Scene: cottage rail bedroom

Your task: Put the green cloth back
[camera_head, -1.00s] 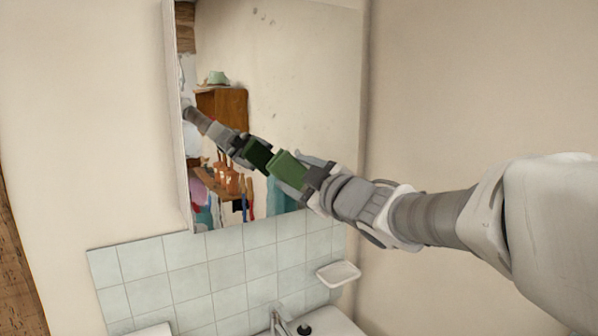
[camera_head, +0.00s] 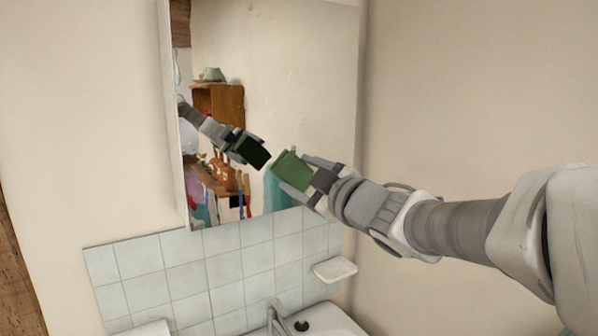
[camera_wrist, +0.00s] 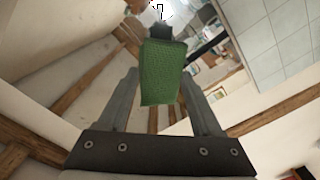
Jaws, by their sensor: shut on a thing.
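The green cloth (camera_head: 292,170) is a small folded block at the end of my arm, in front of the mirror (camera_head: 290,90). My gripper (camera_head: 298,174) is shut on it. In the wrist view the green cloth (camera_wrist: 161,72) sits between the two fingers of my gripper (camera_wrist: 160,85), jutting out beyond them. In the head view the cloth appears apart from the mirror glass, with its dark reflection to its left.
Below the mirror are pale wall tiles (camera_head: 215,270), a white soap dish (camera_head: 335,269), and a basin (camera_head: 330,322) with a tap (camera_head: 274,318). Plain wall lies on the right. The mirror reflects a wooden cabinet and shelf items.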

